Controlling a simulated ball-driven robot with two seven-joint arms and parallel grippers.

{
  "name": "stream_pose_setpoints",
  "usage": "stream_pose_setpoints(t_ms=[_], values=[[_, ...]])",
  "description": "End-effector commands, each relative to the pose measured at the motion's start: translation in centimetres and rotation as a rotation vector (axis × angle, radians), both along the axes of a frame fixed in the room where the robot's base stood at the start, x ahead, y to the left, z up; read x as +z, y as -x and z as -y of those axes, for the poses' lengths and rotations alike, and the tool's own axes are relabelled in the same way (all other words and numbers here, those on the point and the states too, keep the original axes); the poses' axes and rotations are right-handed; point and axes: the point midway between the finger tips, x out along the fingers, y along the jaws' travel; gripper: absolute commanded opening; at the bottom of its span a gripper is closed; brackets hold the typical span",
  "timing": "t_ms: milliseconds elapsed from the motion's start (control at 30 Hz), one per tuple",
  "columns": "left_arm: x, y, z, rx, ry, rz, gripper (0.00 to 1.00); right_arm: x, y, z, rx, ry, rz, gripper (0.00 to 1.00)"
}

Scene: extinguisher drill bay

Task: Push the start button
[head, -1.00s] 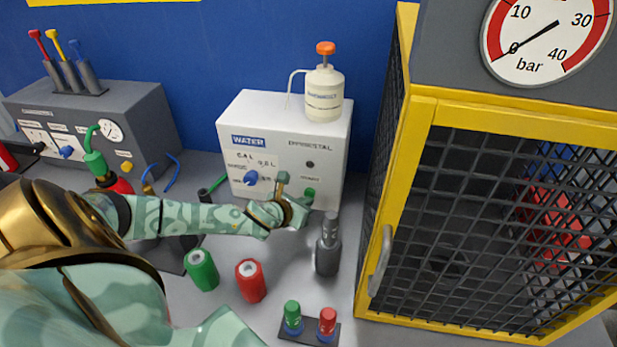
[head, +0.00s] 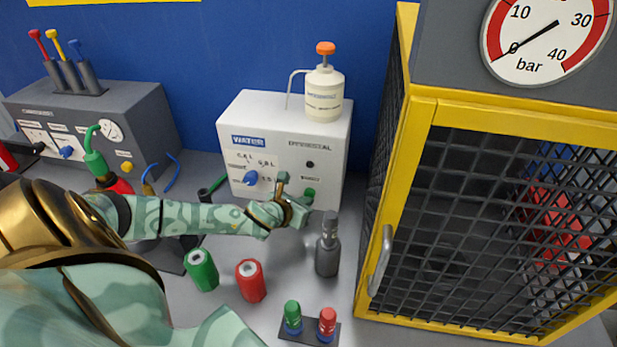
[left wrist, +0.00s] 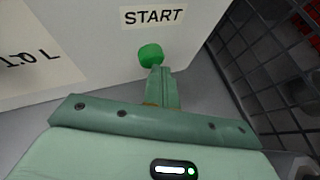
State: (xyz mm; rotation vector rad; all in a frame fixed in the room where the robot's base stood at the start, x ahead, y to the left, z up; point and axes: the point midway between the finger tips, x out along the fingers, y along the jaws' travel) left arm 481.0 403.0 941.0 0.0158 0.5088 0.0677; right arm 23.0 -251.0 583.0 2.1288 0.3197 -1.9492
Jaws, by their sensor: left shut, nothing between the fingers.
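The start button is a green round knob (left wrist: 151,54) on the white water box (left wrist: 80,40), under a label reading START in the left wrist view. In the head view the green button (head: 309,193) is low on the right of the box front. My left gripper (left wrist: 158,72) is shut and empty, and its fingertips are at the button's lower edge in the left wrist view. I cannot tell whether they touch it. In the head view the left gripper (head: 302,204) is just in front of the button. My right gripper is not in view.
A grey bottle (head: 328,245) stands right of my left gripper. A yellow-framed mesh cage (head: 480,220) is at the right. A white pump bottle (head: 324,95) stands on the box.

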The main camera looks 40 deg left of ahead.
Motion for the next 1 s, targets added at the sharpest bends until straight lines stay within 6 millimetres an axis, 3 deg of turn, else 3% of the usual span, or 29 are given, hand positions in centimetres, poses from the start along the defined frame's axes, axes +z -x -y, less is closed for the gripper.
stream_pose_setpoints(t_ms=[1000], values=[[0.11,-0.91,-0.56,0.002,-0.003,0.003,0.0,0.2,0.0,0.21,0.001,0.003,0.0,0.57]])
